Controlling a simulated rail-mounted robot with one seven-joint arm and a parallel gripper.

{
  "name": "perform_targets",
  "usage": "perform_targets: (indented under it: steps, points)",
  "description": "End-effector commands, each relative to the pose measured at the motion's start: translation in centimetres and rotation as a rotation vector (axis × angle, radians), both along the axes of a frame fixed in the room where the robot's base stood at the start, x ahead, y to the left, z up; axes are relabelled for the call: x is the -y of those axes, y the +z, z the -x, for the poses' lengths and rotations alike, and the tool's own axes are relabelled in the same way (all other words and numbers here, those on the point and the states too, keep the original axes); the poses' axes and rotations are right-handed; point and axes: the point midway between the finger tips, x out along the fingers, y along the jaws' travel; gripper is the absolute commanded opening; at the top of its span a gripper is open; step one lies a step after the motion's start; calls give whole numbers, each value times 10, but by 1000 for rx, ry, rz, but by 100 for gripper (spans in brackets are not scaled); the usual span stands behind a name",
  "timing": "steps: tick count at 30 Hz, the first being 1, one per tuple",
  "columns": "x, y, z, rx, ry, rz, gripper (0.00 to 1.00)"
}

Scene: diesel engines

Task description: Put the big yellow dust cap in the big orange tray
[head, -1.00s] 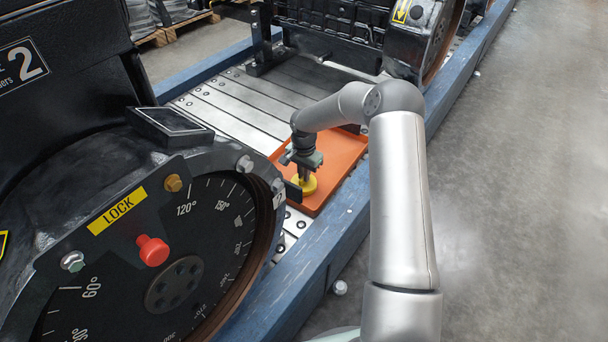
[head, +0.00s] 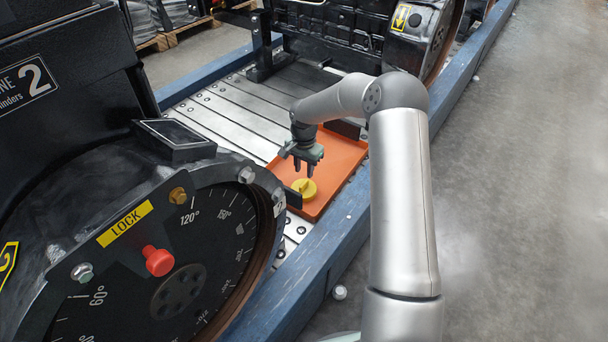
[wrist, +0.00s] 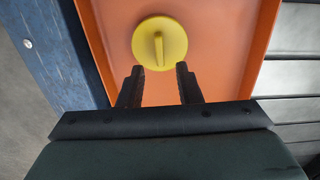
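The big yellow dust cap (head: 305,188) lies in the near end of the big orange tray (head: 343,158). In the wrist view the round cap (wrist: 160,43) shows its raised grip bar facing up, with the orange tray floor (wrist: 108,28) around it. My gripper (head: 308,170) is above the cap and apart from it. In the wrist view its two fingers (wrist: 160,72) are spread with nothing between them, so it is open and empty.
The tray sits on slatted metal decking (head: 232,112) beside a blue beam (head: 335,235). A black engine with a dial (head: 180,280) stands at the near left, and another engine (head: 335,35) stands behind. Small white pieces lie on the floor right of the beam.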

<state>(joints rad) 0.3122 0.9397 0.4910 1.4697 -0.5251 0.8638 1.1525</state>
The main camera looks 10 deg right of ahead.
Motion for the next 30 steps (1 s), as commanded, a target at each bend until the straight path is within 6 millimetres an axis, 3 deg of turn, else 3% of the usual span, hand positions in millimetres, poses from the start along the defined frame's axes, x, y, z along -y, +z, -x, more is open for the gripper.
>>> perform_targets:
  steps: [1,6,12,14,17,20,24,30]
  points:
    - [0,16,0,3,0,1,31]
    - [0,46,0,1,0,1,31]
    - [0,65,1,-1,4,2,31]
    - [-1,72,6,-2,22,8,31]
    - [-3,94,28,-8,102,35,31]
    - [-4,127,71,-27,231,73,31]
    - [2,171,154,-61,416,104,31]
    - [10,202,278,-76,625,73,31]
